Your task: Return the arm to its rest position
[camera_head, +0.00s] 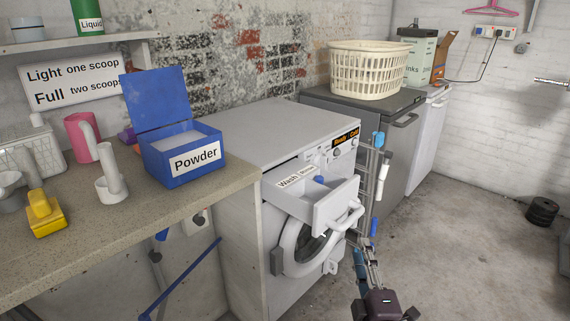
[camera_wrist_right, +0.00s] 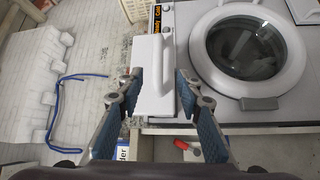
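The washing machine (camera_head: 255,140) stands in the middle of the head view. Its detergent drawer (camera_head: 335,205) is pulled out, and something blue lies inside it. The drawer's white front and handle (camera_wrist_right: 152,75) show in the right wrist view. My right gripper (camera_head: 367,255) is in front of the machine, low and to the right of the drawer. In the right wrist view (camera_wrist_right: 160,85) its fingers are spread with the drawer beyond them, and nothing is gripped. I cannot judge the exact gap to the drawer. My left gripper is not in view.
The counter (camera_head: 110,220) at left holds the open blue powder box (camera_head: 180,150), a pink jug (camera_head: 82,137), a white scoop-like item (camera_head: 108,185) and a yellow item (camera_head: 45,213). A laundry basket (camera_head: 368,70) stands on the grey machine. Floor at right (camera_head: 460,260) is mostly clear.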

